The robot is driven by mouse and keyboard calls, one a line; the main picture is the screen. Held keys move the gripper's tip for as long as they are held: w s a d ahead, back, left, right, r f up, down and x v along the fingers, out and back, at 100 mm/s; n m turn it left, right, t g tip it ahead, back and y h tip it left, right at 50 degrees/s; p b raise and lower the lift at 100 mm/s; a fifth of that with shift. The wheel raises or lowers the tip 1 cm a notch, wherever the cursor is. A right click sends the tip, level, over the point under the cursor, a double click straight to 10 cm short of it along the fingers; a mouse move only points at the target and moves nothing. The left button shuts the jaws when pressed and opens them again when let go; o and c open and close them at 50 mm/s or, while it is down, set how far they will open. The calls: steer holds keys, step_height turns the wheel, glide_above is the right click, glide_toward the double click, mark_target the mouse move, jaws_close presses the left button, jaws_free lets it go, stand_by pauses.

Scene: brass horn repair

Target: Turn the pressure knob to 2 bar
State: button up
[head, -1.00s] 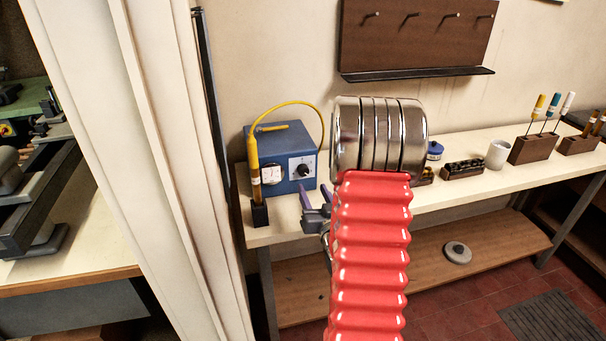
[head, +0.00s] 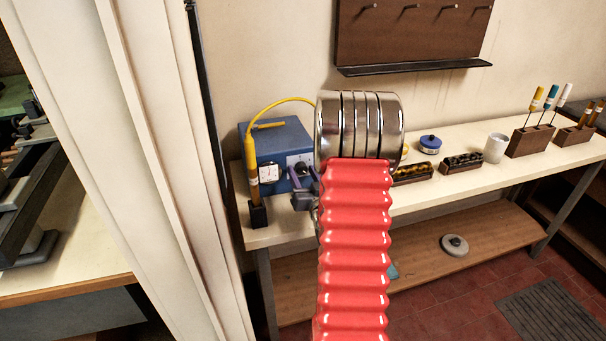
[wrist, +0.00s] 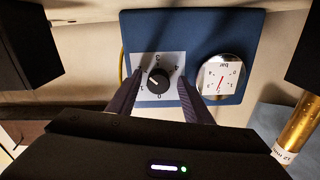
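The pressure knob (wrist: 158,80) is a round black knob on a pale dial plate numbered 0 to 4, on the front of a blue box (head: 275,145). A round white gauge (wrist: 221,77) marked "bar" sits beside it in the wrist view, with a red needle; the gauge also shows in the head view (head: 268,173). The knob's exact setting is too small to read surely. My gripper (wrist: 160,80) is open, its two purple fingers on either side of the knob with gaps visible. In the head view my gripper (head: 305,178) is close to the box front.
A yellow-handled tool (head: 253,165) with a yellow cable stands in a black holder left of the box. A pale post (head: 160,150) rises at left. Right along the bench are a blue tin (head: 430,144), dark trays, a white cup (head: 495,148) and tool blocks.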

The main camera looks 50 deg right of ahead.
steer(key=shift+s+d, duration=0.1)
steer(key=c, duration=1)
steer(key=shift+o, duration=0.2)
steer(key=shift+n, duration=1.4)
steer(key=o, duration=1)
